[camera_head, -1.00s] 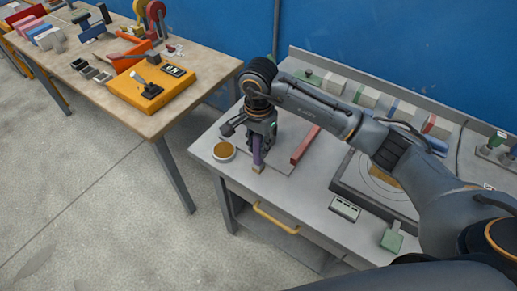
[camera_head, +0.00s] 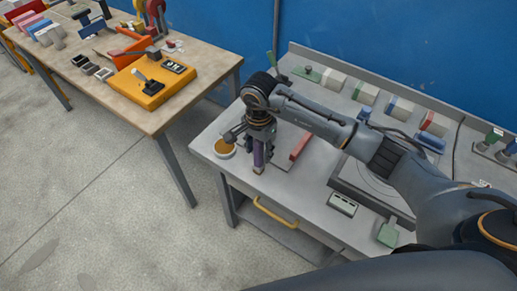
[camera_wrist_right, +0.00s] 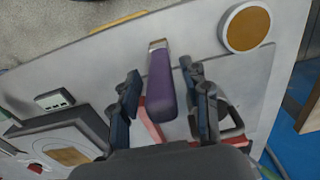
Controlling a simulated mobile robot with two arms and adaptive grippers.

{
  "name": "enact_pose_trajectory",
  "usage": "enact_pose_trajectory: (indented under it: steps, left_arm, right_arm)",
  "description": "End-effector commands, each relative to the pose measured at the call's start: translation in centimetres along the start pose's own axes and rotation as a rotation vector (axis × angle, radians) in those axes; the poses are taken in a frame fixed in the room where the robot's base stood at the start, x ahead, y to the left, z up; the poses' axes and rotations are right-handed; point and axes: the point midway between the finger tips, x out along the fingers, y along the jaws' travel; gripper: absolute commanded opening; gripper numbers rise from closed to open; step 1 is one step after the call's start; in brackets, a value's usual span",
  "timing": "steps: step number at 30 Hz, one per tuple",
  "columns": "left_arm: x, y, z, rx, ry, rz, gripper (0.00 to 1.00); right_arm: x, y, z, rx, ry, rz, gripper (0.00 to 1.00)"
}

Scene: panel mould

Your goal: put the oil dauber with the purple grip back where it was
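The oil dauber with the purple grip (camera_head: 258,156) is at the left part of the grey bench, under my right gripper (camera_head: 258,143). Its pale tip points down and toward the bench's front edge. In the right wrist view, the purple grip (camera_wrist_right: 162,85) lies between the two fingers of my right gripper (camera_wrist_right: 160,88). Gaps show on both sides of the grip, so the fingers look open around it. I cannot tell whether the tip touches the bench. My left gripper is not in view.
A round tin with an orange-brown top (camera_head: 224,148) stands just left of the gripper. A red bar (camera_head: 300,145) lies to the right. A mould plate (camera_head: 350,180), a small grey-green box (camera_head: 342,204) and a green scraper (camera_head: 387,233) are farther right. Blocks line the back.

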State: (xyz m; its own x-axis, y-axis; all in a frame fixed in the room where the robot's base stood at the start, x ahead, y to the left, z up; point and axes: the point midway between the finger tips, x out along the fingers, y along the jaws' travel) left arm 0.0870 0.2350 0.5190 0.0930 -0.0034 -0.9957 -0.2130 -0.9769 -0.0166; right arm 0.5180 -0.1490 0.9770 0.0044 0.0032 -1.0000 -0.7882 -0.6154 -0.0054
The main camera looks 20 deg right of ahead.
Motion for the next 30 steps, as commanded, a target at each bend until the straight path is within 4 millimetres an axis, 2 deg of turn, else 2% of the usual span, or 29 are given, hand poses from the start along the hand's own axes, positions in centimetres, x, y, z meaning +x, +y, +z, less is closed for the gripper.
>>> enact_pose_trajectory:
  steps: [6, 8, 21, 25, 30]
  left_arm:
    - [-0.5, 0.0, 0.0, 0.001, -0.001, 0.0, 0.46]
    - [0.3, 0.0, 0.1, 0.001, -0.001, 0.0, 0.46]
    - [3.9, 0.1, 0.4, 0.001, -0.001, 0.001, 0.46]
    - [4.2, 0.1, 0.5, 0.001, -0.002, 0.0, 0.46]
    - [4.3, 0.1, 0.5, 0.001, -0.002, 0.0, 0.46]
  right_arm:
    - [-0.5, 0.0, 0.0, 0.0, -0.001, -0.001, 0.47]
    - [-1.1, -0.1, -0.1, -0.001, 0.002, -0.004, 0.47]
    - [-10.0, -0.1, -0.1, -0.001, 0.003, -0.003, 0.47]
    - [-11.5, -0.1, 0.0, 0.001, 0.001, -0.001, 0.47]
    - [-12.3, 0.0, 0.0, 0.0, -0.001, 0.0, 0.47]
